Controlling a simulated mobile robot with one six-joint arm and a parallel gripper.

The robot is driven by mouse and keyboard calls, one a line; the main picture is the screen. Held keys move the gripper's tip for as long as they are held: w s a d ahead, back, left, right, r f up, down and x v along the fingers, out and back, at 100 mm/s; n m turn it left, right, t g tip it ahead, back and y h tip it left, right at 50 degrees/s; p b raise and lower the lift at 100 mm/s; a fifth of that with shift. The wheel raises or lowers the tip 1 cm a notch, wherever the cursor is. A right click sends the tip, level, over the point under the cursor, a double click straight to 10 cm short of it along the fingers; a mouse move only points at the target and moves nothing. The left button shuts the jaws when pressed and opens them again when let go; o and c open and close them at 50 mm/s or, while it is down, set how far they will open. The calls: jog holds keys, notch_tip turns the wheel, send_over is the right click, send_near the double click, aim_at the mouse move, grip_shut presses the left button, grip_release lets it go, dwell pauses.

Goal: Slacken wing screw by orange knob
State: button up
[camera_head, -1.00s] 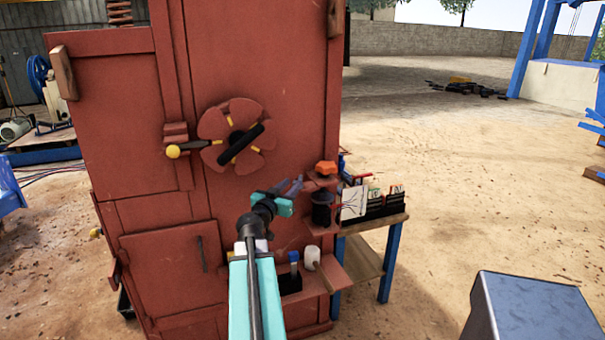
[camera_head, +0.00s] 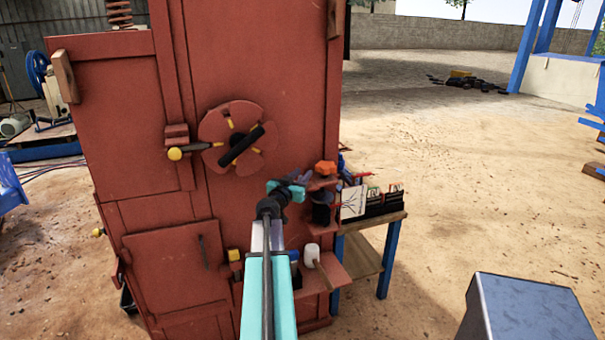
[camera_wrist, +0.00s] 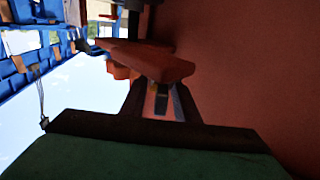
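The orange knob (camera_head: 326,167) sits on top of a small red bracket at the right edge of the red crusher housing (camera_head: 150,120). It also shows in the wrist view as an orange lobed shape (camera_wrist: 122,73), partly behind the red bracket (camera_wrist: 150,62). I cannot make out a separate wing screw. My gripper (camera_head: 300,178) is just left of the bracket, slightly below the knob. In the wrist view the dark fingers of my gripper (camera_wrist: 162,95) stand apart below the bracket, with no clear object held between them.
A round red handwheel (camera_head: 238,138) with a black bar is on the housing, up and left of my gripper. A blue-legged side table (camera_head: 388,270) with boxed items stands right of the bracket. A white-headed mallet (camera_head: 312,252) rests on a lower ledge. Open sandy ground lies right.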

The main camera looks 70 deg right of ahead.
jog(key=shift+d, duration=0.3)
grip_shut()
jog(key=shift+w+f+n+t+b, duration=0.15)
jog(key=shift+n+t+b, duration=0.35)
jog(key=shift+b, duration=0.55)
jog(key=shift+w+r+n+t+b, duration=0.25)
jog(key=shift+t+b, duration=0.2)
jog(key=shift+t, duration=0.25)
grip_release()
jog(key=shift+s, duration=0.1)
jog(key=shift+f, duration=0.1)
jog(key=shift+a, duration=0.1)
